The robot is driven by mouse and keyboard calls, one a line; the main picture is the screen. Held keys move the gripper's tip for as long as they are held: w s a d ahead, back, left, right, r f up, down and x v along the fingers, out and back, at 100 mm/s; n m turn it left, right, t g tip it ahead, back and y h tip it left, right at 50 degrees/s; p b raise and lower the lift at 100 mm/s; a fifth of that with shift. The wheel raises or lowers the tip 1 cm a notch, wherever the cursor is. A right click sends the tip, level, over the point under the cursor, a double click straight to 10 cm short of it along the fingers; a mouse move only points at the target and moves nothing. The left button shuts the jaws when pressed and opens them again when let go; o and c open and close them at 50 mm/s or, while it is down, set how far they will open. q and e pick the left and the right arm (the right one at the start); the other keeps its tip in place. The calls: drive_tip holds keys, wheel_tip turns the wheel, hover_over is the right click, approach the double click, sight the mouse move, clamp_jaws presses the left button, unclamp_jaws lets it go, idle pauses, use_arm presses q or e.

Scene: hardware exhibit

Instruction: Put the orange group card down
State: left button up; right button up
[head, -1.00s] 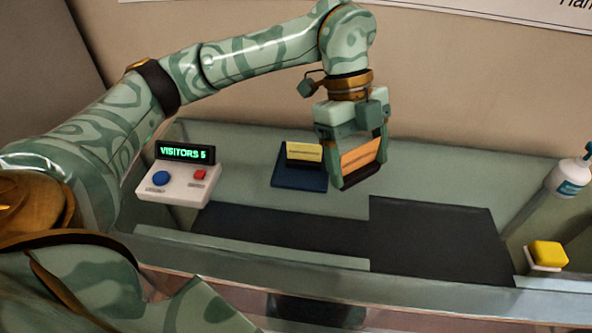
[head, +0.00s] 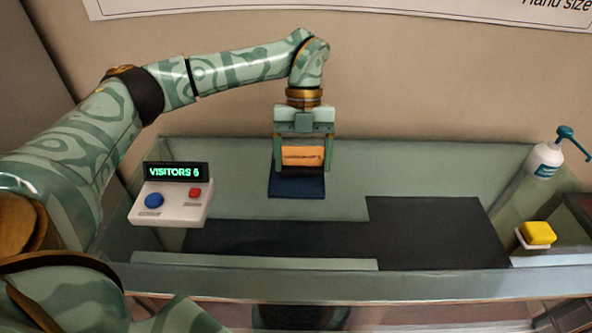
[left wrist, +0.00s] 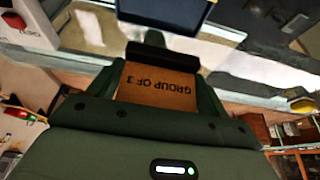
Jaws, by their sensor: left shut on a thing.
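My left gripper (head: 304,147) is shut on the orange group card (head: 302,157). In the left wrist view the orange card (left wrist: 158,88) reads "GROUP OF 3" and sits between the fingers. In the head view the gripper and card are in front of or over the dark blue stand (head: 296,188) on the glass-topped counter. I cannot tell whether the card touches the stand. The yellow card on the stand is now hidden behind my gripper and the orange card. My right gripper is not in view.
A white box with a blue button, a red button and a "VISITORS" display (head: 174,172) stands left of the stand. A dark mat (head: 440,235) covers the middle right. A yellow block (head: 538,232) and a pump bottle (head: 546,160) are at the right.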

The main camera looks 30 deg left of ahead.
use_arm(q)
drive_tip(key=a+f, duration=0.1)
drive_tip(key=w+f, duration=0.1)
drive_tip(key=w+a+f, duration=0.1)
drive_tip(key=f, duration=0.1)
drive_tip(key=shift+a, duration=0.3)
drive_tip(key=shift+f, duration=1.65)
drive_tip(key=shift+f, duration=0.1)
drive_tip(key=o, duration=1)
drive_tip(key=shift+o, duration=0.2)
drive_tip(key=v, duration=1.2)
drive_tip(key=shift+s, duration=0.1)
